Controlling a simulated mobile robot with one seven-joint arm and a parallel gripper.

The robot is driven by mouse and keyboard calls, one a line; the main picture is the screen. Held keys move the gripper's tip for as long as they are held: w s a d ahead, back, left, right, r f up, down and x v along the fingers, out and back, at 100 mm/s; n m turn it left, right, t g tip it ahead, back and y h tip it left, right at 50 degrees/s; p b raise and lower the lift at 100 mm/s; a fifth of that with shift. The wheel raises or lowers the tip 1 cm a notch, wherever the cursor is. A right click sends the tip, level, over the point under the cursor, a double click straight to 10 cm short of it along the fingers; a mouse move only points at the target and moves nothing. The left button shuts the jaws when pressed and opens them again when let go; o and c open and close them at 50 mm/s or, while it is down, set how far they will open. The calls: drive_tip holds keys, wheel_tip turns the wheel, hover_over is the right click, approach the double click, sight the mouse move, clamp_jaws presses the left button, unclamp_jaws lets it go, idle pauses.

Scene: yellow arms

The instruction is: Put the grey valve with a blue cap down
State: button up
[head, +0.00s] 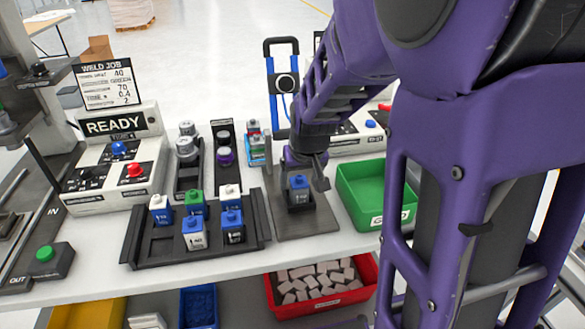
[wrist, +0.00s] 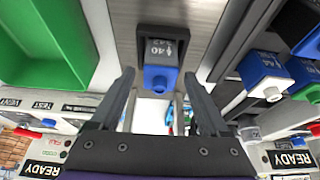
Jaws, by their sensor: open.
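The grey valve with a blue cap (head: 299,196) sits upright in a small black holder (head: 301,208) on a grey plate. In the wrist view the valve (wrist: 162,52) shows a dark grey face marked 40 inside the holder, with its blue cap pointing toward my gripper. My gripper (wrist: 160,78) is open, with one finger on each side of the cap's line and clear gaps between. In the head view my gripper (head: 312,172) is just behind the valve, partly hidden by my wrist.
A black tray (head: 135,235) left of the plate holds several valves with white, green and blue caps. A green bin (head: 372,180) stands to the right. Round metal parts stand in black racks behind. A READY panel (head: 115,125) is at the left. A red bin (head: 325,312) is below.

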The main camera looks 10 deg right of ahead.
drive_tip(key=p+v, duration=0.7)
drive_tip(key=v, duration=0.3)
drive_tip(key=shift+r, duration=0.35)
drive_tip(key=shift+s, duration=0.1)
